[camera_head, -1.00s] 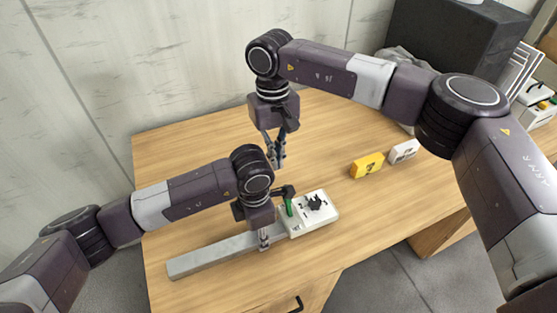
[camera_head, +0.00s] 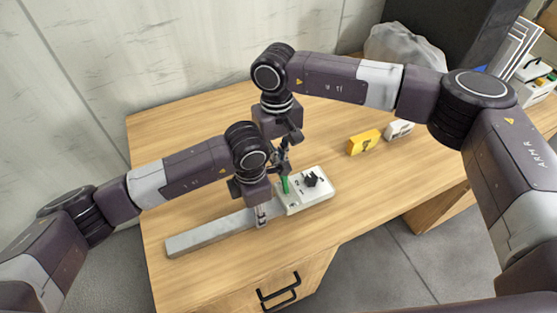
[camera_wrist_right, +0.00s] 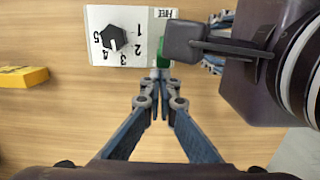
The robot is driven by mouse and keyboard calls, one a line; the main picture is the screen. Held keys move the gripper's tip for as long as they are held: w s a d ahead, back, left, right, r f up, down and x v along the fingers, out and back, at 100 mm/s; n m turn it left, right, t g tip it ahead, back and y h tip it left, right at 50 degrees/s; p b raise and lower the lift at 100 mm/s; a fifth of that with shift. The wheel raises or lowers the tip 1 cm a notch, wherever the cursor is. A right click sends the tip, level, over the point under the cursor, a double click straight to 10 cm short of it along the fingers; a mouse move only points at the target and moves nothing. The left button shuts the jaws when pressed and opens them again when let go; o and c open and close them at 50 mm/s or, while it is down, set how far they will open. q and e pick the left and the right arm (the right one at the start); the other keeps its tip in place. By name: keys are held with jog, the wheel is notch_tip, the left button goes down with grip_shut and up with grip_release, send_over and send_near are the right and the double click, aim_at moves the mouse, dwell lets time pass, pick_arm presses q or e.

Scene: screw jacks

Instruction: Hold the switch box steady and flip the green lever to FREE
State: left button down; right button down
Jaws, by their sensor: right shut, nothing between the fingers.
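The white switch box (camera_head: 318,190) lies on the table, with a black knob (camera_head: 311,179) and a green lever (camera_head: 285,185) at its left end. In the right wrist view the box (camera_wrist_right: 140,22) shows numbers around the knob (camera_wrist_right: 114,38) and a FREE label (camera_wrist_right: 163,13) beyond the lever (camera_wrist_right: 160,54). My right gripper (camera_wrist_right: 160,74) is shut and empty, its tips close to the lever; contact is unclear. My left gripper (camera_head: 262,218) is down where the box meets a grey bar (camera_head: 210,233); its grip is unclear. Its wrist part overhangs the lever in the wrist view.
A yellow block (camera_head: 364,142) and a white block (camera_head: 399,130) lie right of the box. A drawer handle (camera_head: 279,290) is at the table front. The tabletop (camera_head: 190,125) behind my arms is clear. My two wrists are very close together.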

jog(key=shift+s+d+r+t, duration=0.25)
jog(key=shift+s+t, duration=0.1)
jog(key=shift+t, duration=0.25)
jog(key=shift+s+r+y, duration=0.25)
jog(key=shift+s+y, duration=0.05)
jog(key=shift+s, duration=0.15)
jog(key=shift+r, duration=0.1)
jog(key=shift+d+r, duration=0.1)
jog(key=shift+r, duration=0.6)
